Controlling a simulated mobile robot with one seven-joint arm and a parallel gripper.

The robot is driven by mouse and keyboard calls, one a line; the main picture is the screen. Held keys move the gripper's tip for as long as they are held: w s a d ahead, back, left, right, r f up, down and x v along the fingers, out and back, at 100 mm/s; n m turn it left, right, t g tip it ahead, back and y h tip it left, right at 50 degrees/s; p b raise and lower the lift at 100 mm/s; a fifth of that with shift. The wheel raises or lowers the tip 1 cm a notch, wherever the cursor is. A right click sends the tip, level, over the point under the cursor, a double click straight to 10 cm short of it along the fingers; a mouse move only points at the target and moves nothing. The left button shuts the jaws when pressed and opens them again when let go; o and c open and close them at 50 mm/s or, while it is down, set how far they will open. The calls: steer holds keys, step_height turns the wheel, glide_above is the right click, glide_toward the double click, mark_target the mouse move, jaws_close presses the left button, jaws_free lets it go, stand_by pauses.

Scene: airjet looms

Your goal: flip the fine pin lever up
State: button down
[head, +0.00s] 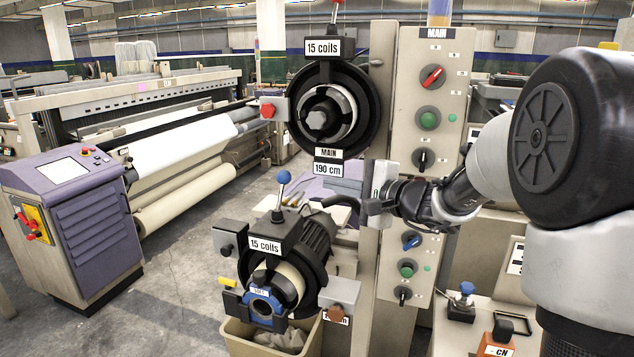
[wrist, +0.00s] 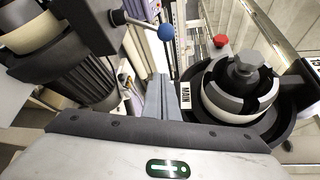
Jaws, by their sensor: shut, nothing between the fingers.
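A lever with a blue ball knob (head: 283,177) stands up from the top of the lower feeder unit (head: 312,240), which carries a "15 coils" sign. I cannot read a "fine" label on it. The blue-ball lever also shows at the top of the wrist view (wrist: 166,32), its rod running left to a dark mount. My gripper's grey fingers (wrist: 160,82) are shut together and empty, below the blue ball in that picture and apart from it. In the head view my gripper's body is right of the lever.
The upper feeder marked MAIN (head: 325,113) has a red knob (head: 268,110) at its left; it fills the right of the wrist view (wrist: 243,85). A control panel (head: 450,60) with switches stands behind my wrist. A loom (head: 150,100) and purple cabinet (head: 85,205) stand left, with open floor between.

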mark_target(283, 187)
steer(key=w+a+p, duration=0.2)
steer(key=w+a, duration=0.1)
steer(key=a, duration=0.5)
steer(key=shift+w+f, duration=0.15)
steer(key=shift+w, duration=0.15)
steer(key=shift+d+f+b, duration=0.1)
steer(key=shift+b, duration=0.55)
